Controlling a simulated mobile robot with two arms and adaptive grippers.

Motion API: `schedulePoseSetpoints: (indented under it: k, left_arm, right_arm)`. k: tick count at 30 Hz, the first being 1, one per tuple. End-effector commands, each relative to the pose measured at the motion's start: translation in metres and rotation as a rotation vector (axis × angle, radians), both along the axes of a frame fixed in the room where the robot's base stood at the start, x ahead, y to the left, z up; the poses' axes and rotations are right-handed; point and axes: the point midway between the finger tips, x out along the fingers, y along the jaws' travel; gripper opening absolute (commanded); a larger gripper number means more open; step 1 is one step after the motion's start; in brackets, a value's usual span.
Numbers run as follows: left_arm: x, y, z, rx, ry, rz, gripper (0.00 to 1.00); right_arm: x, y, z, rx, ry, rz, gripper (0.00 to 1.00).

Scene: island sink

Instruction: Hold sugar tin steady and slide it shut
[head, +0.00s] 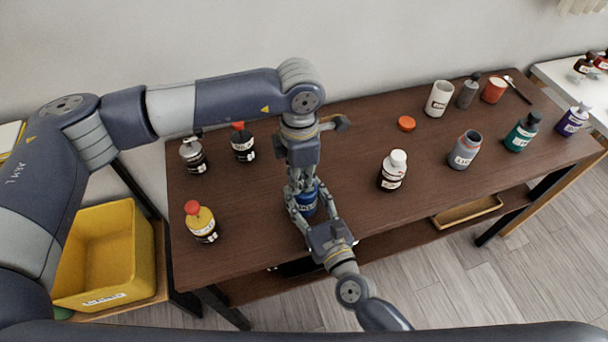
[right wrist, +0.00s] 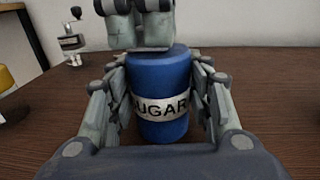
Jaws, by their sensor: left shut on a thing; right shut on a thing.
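The sugar tin (head: 307,201) is a blue cylinder standing upright near the front edge of the dark table. The right wrist view shows the tin (right wrist: 160,66) with a pale "SUGAR" label, partly hidden by fingers. My right gripper (head: 309,209) reaches in from the front, its fingers shut on both sides of the tin's body. My left gripper (head: 301,184) comes down from above and is shut at the tin's top. In the right wrist view the left gripper's fingers (right wrist: 140,30) cover the top, so the lid and any gap are hidden.
A yellow-bodied bottle (head: 201,222) and two dark jars stand left of the tin. A white-capped bottle (head: 393,170) stands to the right, a loose orange lid (head: 406,124) behind it. Several containers fill the right end. A yellow bin (head: 105,255) is left of the table.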

Motion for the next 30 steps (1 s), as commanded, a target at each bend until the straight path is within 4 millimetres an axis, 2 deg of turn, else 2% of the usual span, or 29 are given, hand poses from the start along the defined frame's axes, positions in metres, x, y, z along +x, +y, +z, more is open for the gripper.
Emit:
schedulePoseSetpoints:
  k: [1,2,4,14,17,20,30]
  left_arm:
    - [0.0,0.0,0.001,-0.001,-0.001,0.0,0.0]
    - [0.0,0.0,0.001,-0.001,-0.001,0.0,0.18]
    - [0.0,-0.001,0.001,-0.001,-0.001,0.0,0.34]
    - [0.0,-0.001,0.001,-0.001,-0.001,0.0,0.35]
    - [0.001,-0.001,0.007,-0.002,-0.003,0.0,0.35]
    - [0.001,-0.001,0.021,-0.002,-0.004,0.0,0.35]
    - [0.001,-0.001,0.091,-0.002,-0.004,0.001,0.35]
  right_arm:
    - [0.0,0.0,-0.001,-0.001,0.001,0.0,0.2]
    - [0.0,0.0,-0.001,-0.001,0.001,0.0,0.2]
    - [0.0,0.0,-0.001,-0.001,0.001,0.0,0.2]
    - [0.0,0.0,-0.001,-0.001,0.001,0.0,0.2]
    - [0.0,0.0,-0.001,-0.001,0.001,0.0,0.2]
    - [0.0,0.0,-0.001,-0.001,0.001,0.001,0.2]
    - [0.0,0.0,-0.001,-0.001,0.001,0.001,0.2]
